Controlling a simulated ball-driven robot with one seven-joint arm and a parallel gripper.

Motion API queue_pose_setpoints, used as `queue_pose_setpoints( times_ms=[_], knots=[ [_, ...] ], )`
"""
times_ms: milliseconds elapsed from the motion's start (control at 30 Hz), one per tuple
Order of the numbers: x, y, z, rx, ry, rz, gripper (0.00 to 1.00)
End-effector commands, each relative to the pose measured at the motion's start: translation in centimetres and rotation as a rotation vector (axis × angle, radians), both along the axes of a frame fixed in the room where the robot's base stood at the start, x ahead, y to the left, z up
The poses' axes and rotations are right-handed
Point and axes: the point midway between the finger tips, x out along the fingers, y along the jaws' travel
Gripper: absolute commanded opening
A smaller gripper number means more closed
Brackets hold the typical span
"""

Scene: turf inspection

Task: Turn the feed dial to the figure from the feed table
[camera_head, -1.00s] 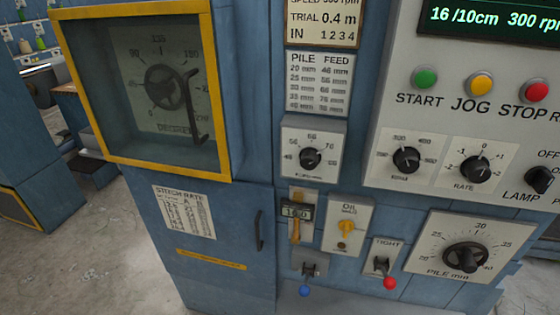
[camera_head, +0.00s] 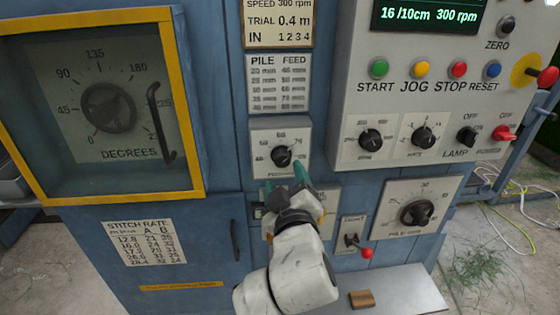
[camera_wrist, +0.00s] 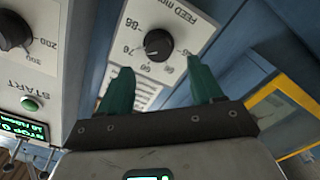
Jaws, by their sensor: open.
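The feed dial (camera_head: 281,156) is a black knob on a white plate with figures around it, below the feed table. It also shows in the wrist view (camera_wrist: 158,44), upside down, with its label at the top. The feed table (camera_head: 279,84) is a white card headed PILE and FEED; its rows are too small to read surely. My gripper (camera_head: 285,180) has green fingers spread apart, just below the dial. In the wrist view the open fingers (camera_wrist: 156,88) point toward the dial's plate, with the knob between and beyond them. Nothing is between the fingers.
The pile dial (camera_head: 417,214) is at lower right, with a red-tipped lever (camera_head: 366,252) left of it. The rate dial (camera_head: 423,136) and another dial are right of the feed dial. A yellow-framed window (camera_head: 196,110) stands left. My arm covers the area below the feed dial.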

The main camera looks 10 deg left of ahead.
Motion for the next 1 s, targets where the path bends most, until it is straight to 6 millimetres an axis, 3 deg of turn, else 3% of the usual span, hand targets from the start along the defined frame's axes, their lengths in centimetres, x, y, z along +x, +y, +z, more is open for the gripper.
queue_pose_setpoints(
  times_ms=[200,400,833,1000],
  knots=[
    [3.6,1.0,0.2,0.001,0.001,-0.001,0.66],
    [5.7,1.6,0.1,0.001,0.002,-0.001,0.66],
    [6.4,1.8,-0.1,0.001,0.001,-0.001,0.66],
    [6.4,1.8,-0.1,0.001,0.001,-0.001,0.51]
  ],
)
